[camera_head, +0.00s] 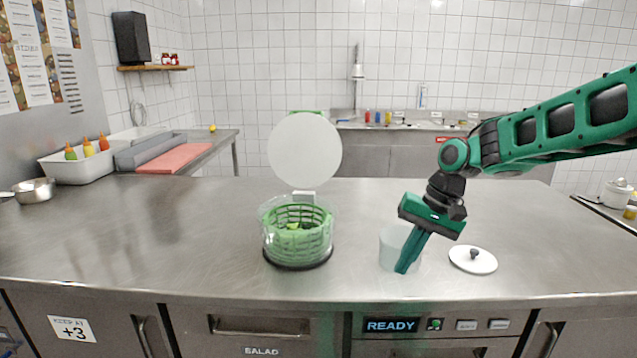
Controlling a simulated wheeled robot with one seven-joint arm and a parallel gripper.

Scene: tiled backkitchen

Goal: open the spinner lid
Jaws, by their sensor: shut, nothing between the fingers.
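The salad spinner (297,243) stands on the steel counter left of my gripper, with a clear bowl, a green basket and a dark base. Green leafy pieces show inside the basket. Its round white lid (304,151) stands raised, nearly upright, at the back of the bowl on a hinge. My gripper (402,270) points down, to the right of the spinner and apart from it. Its green fingers are shut and empty. They are in front of a white translucent cup (392,244) and hide part of it; I cannot tell whether they touch it.
A white lid with a dark knob (473,259) lies on the counter right of my gripper. A white tray of sauce bottles (80,166) and a metal pan (34,191) are at the far left. The counter left of the spinner is clear.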

